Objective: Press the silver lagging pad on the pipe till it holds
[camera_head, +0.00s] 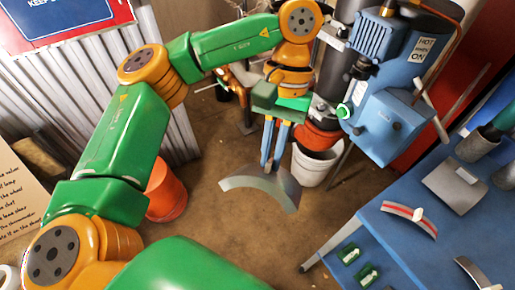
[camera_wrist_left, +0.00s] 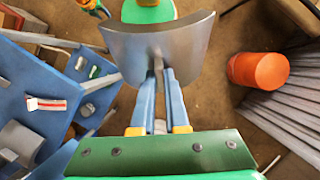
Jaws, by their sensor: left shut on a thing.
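The silver lagging pad (camera_head: 260,188) is a curved grey sheet held in the air over the brown floor, its ends curving downward in the head view. My left gripper (camera_head: 271,165) has its two blue fingers shut on the pad's edge near the middle. In the left wrist view the pad (camera_wrist_left: 190,47) spans the fingertips of the gripper (camera_wrist_left: 159,72). A dark upright pipe (camera_head: 333,65) stands behind and to the right of the gripper in the head view, apart from the pad. My right gripper is not in view.
A blue machine (camera_head: 390,110) with a "HOT WHEN ON" sign stands right of the pipe. A white bucket (camera_head: 312,165) is close behind the pad. An orange bucket (camera_head: 165,190) stands left. A blue table (camera_head: 390,240) holding curved pieces is at right. Open floor lies between.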

